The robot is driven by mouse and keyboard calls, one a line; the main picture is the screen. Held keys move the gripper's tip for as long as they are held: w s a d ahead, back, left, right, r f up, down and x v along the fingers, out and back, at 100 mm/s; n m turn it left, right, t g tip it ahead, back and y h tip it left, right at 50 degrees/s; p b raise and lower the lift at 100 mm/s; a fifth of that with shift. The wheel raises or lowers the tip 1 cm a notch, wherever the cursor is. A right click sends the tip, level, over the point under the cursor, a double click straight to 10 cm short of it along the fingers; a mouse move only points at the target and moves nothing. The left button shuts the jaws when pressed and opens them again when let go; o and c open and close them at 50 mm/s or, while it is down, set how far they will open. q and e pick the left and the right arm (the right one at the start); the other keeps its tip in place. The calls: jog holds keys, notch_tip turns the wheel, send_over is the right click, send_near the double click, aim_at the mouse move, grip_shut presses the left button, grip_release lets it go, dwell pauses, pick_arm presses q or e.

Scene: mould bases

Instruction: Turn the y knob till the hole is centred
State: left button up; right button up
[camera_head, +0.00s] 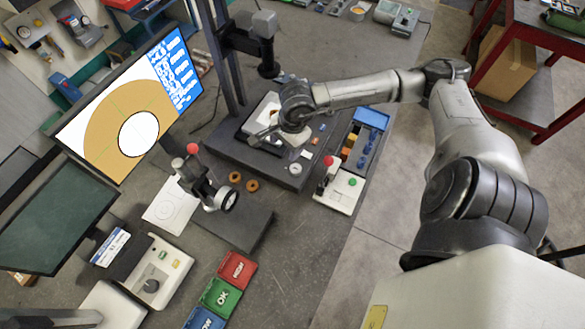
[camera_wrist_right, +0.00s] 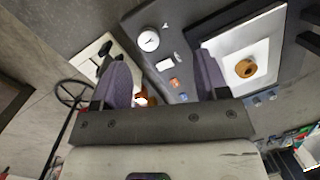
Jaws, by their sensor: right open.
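The monitor (camera_head: 100,105) in the head view shows a brown ring with a white hole (camera_head: 138,134) and thin green cross lines. The hole appears off the crossing, towards the picture's lower right. My right gripper (camera_head: 282,137) is over the measuring stage (camera_head: 225,148). In the right wrist view its two fingers (camera_wrist_right: 164,82) are apart, with nothing held between them. A brown ring part (camera_wrist_right: 245,68) lies on the stage's white plate (camera_wrist_right: 268,42), right of the fingers. My left gripper is not in view.
A white dial (camera_head: 295,169) sits on the stage's corner. A control box (camera_head: 345,190) with a red-topped lever and a parts tray (camera_head: 370,118) stand right of the stage. A camera column (camera_head: 232,70) rises behind it. Red, green and blue bins (camera_head: 222,297) stand in front.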

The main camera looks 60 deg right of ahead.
aim_at(295, 169)
jog(key=shift+n+g+h, duration=0.6)
jog(key=shift+g, duration=0.2)
jog(key=f, duration=0.4)
jog(key=s+d+f+p, duration=0.1)
jog(key=f, duration=0.3)
jog(key=s+f+p, duration=0.1)
jog(key=f, duration=0.3)
jog(key=shift+s+d+f, duration=0.15)
jog(key=shift+d+f, duration=0.1)
jog(key=shift+d, duration=0.1)
jog(key=shift+f, duration=0.75)
jog(key=c, duration=0.9)
